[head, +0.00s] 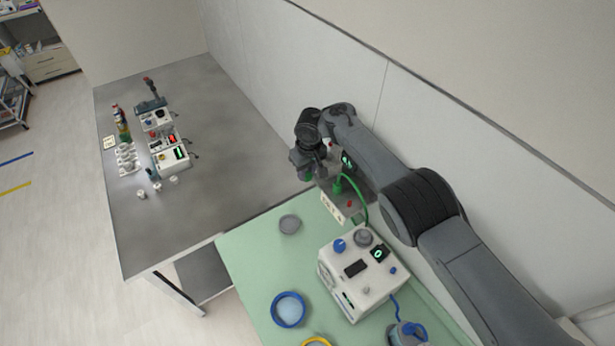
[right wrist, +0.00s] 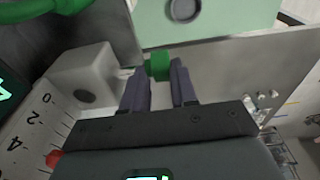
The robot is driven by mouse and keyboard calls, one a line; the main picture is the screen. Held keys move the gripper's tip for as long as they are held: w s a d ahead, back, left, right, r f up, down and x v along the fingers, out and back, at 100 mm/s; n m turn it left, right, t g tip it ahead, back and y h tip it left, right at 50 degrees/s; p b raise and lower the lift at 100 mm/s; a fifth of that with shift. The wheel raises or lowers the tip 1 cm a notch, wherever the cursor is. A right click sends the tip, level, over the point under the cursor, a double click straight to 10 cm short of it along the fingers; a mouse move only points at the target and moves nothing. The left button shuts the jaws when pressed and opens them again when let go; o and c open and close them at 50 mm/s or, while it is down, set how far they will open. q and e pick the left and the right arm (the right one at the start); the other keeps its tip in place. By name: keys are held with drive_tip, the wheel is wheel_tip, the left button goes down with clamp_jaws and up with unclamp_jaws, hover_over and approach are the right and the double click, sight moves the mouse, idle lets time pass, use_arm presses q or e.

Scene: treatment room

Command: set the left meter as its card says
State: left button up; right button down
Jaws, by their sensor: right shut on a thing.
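The farther meter (head: 338,205), a white and grey box, stands at the far end of the green mat. A green cable (head: 359,196) arches from it, and a small green display (head: 347,160) glows beside it. In the right wrist view its scale (right wrist: 30,128) shows 0, 2 and 4 with a red marker (right wrist: 53,159). My right gripper (head: 304,170) is at this meter's left side. I cannot make out a card's text. My left gripper is not in view.
A nearer white meter (head: 352,291) has a blue knob (head: 339,245) and a display reading 0. A grey table (head: 215,150) at left holds several devices.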

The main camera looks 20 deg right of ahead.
sight(307, 174)
drive_tip(key=shift+a+f, duration=0.2)
drive_tip(key=shift+a, duration=0.05)
drive_tip(key=c, duration=1.3)
unclamp_jaws()
drive_tip(key=o, duration=0.3)
drive_tip(key=shift+a, duration=0.2)
drive_tip(key=shift+d, duration=0.1)
drive_tip(key=shift+d+r, duration=0.1)
drive_tip(key=shift+r, duration=0.05)
drive_tip(key=shift+r, duration=0.5)
wheel_tip(307, 174, up, 10)
drive_tip(key=s, duration=0.1)
drive_tip(key=shift+f, duration=0.2)
